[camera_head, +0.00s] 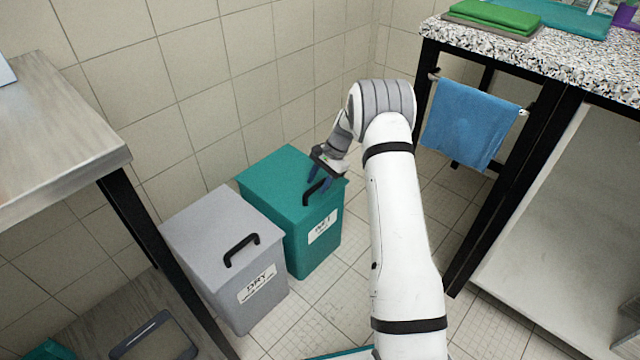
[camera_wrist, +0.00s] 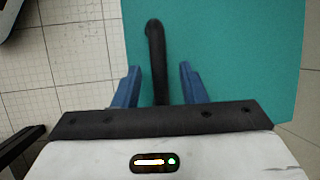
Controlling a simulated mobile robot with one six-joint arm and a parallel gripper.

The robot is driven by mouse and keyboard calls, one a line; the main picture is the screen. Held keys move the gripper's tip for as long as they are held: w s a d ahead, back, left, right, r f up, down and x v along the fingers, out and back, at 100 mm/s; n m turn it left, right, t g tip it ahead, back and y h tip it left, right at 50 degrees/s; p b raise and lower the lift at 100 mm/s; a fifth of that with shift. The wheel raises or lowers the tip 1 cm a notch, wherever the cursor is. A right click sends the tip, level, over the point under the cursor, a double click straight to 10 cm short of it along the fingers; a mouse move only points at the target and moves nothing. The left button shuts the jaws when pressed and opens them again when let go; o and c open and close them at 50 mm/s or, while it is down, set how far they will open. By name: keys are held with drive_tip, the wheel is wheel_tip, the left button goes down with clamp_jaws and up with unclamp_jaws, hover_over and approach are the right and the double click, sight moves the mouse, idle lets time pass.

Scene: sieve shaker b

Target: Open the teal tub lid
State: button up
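The teal tub (camera_head: 312,236) stands on the floor with a "WET" label on its front. Its teal lid (camera_head: 280,178) is flat and closed, with a black handle (camera_head: 318,192) near the front edge. My gripper (camera_head: 318,178) is over the handle. In the wrist view, the two blue fingers (camera_wrist: 158,85) are spread, one on each side of the black handle (camera_wrist: 155,50), with gaps on both sides. The teal lid (camera_wrist: 225,40) fills much of that view. I cannot tell how far the fingertips reach down beside the handle.
A grey tub (camera_head: 225,250) labelled "DRY" stands close at the left of the teal tub. A metal table (camera_head: 60,130) is at the far left. A speckled counter (camera_head: 570,50) with a hanging blue towel (camera_head: 470,122) is at the right. Tiled walls close off the back.

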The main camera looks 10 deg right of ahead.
drive_tip(key=shift+c, duration=0.5)
clamp_jaws()
